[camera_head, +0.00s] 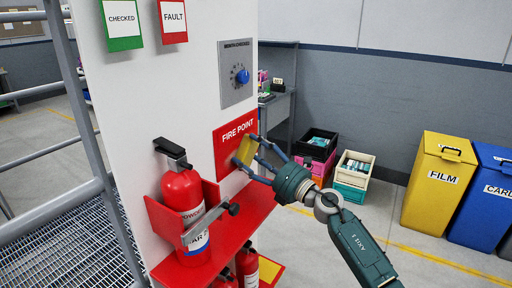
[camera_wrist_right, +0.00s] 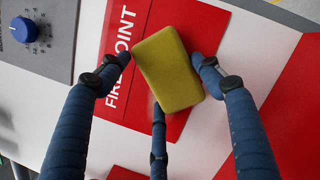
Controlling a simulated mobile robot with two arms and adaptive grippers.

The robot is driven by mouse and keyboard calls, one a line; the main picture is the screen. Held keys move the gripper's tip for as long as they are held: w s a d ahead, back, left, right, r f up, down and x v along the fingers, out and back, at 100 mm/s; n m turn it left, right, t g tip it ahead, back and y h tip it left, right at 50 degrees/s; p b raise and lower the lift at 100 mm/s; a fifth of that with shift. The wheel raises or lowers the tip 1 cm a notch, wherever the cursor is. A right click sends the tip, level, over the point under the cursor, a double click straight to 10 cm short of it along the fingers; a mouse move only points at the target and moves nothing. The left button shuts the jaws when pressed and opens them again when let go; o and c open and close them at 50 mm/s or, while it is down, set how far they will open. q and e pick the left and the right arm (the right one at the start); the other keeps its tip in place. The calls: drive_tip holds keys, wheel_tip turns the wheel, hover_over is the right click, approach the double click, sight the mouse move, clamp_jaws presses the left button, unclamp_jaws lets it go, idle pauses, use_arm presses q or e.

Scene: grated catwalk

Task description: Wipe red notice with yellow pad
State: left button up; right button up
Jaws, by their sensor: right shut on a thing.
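The red notice (camera_head: 228,137) reads "FIRE POINT" and is fixed on the white panel, above the red shelf. It also shows in the right wrist view (camera_wrist_right: 110,95), partly covered by the pad and fingers. The yellow pad (camera_head: 245,150) is in front of the notice's right part. In the right wrist view the pad (camera_wrist_right: 168,68) sits tilted between the fingers. My right gripper (camera_head: 258,152) is shut on the pad. I cannot tell whether the pad touches the notice. My left gripper is not in view.
A red fire extinguisher (camera_head: 184,205) stands on the red shelf (camera_head: 240,222) left of my right gripper. A grey dial plate (camera_head: 237,72) is above the notice. Green and red tags hang higher up. Crates (camera_head: 352,180) and yellow (camera_head: 437,185) and blue bins stand at the right.

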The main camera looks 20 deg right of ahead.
drive_tip(key=shift+s+a, duration=0.4)
drive_tip(key=shift+a, duration=0.15)
drive_tip(key=shift+s+a+p, duration=0.35)
drive_tip(key=shift+a+p, duration=0.15)
drive_tip(key=shift+p, duration=0.25)
drive_tip(key=shift+s+a+p, duration=0.75)
drive_tip(key=shift+s+a, duration=0.1)
drive_tip(key=shift+a, duration=0.2)
drive_tip(key=shift+s+a+p, duration=0.5)
drive_tip(key=shift+a+p, duration=0.1)
drive_tip(key=shift+a, duration=0.05)
drive_tip(key=shift+s+a+p, duration=0.4)
drive_tip(key=shift+s+a, duration=0.3)
drive_tip(key=shift+a, duration=0.1)
drive_tip(key=shift+d, duration=0.1)
drive_tip(key=shift+s+d+b, duration=0.15)
drive_tip(key=shift+s+d, duration=0.75)
drive_tip(key=shift+s, duration=0.25)
drive_tip(key=shift+s+d+b, duration=0.15)
drive_tip(key=shift+s+d, duration=0.75)
drive_tip(key=shift+s, duration=0.25)
